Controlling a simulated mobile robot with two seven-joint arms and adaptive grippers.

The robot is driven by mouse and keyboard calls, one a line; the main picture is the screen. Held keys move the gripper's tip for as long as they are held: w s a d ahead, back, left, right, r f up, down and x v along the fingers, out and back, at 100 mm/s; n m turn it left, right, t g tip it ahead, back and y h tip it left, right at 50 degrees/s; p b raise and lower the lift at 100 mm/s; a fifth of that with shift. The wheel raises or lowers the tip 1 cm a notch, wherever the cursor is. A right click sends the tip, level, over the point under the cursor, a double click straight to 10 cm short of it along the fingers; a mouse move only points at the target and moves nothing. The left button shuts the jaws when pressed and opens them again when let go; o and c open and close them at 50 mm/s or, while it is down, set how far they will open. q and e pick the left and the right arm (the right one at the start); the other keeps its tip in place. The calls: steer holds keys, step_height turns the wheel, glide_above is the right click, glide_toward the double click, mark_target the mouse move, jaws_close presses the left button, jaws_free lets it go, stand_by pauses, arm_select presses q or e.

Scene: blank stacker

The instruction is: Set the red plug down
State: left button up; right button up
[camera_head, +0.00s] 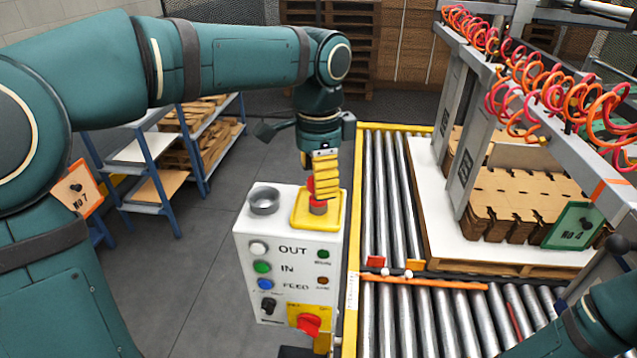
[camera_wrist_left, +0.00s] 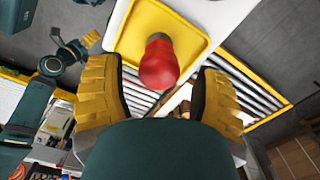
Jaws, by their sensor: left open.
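The red plug (camera_head: 318,207) stands on the yellow square plate (camera_head: 335,218) on top of the white control box (camera_head: 290,250). My left gripper (camera_head: 326,180) points down over the plate and hides most of the plug in the head view. In the left wrist view the red plug (camera_wrist_left: 158,62) shows between the two yellow fingers of the left gripper (camera_wrist_left: 158,85). The fingers are apart, with a gap on each side of the plug. My right forearm enters at the lower right of the head view; its gripper is out of the picture.
A grey ring-shaped cup (camera_head: 264,200) stands on the box, left of the plate. The box front has several buttons and a red switch (camera_head: 309,323). A roller conveyor (camera_head: 385,200) runs at the right, beside stacked cardboard blanks (camera_head: 510,200). Blue shelving (camera_head: 165,200) stands at the left.

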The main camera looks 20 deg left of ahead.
arm_select(q)
step_height(320, 180, up, 10)
steer(key=p, duration=0.1)
steer(key=shift+p, duration=0.35)
steer(key=shift+f, duration=0.1)
